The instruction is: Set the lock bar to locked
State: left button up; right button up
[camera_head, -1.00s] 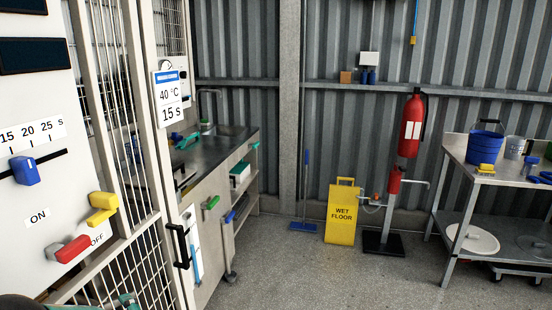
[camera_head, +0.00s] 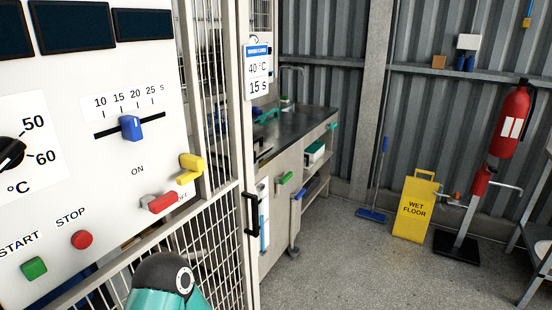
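No part in view is marked as the lock bar, and I cannot tell which one it is. On the white control panel (camera_head: 60,190) at the left, a red-ended lever (camera_head: 160,203) sits below the ON label, partly covering the OFF label. A yellow handle (camera_head: 190,168) sticks out at the panel's right edge. A mesh gate (camera_head: 215,235) with a black handle (camera_head: 251,214) stands right of the panel. A dark and teal link of one of my arms shows at the bottom. Neither gripper is in view.
The panel also has a blue slider (camera_head: 131,128), a black dial (camera_head: 10,155), a green START button (camera_head: 34,268) and a red STOP button (camera_head: 82,240). A sink bench (camera_head: 290,135) stands behind the gate.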

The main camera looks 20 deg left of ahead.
aim_at(196, 164)
jog(key=k, duration=1.25)
jog(key=z, duration=0.2)
jog(key=i, duration=1.85)
jog(key=u, duration=0.65)
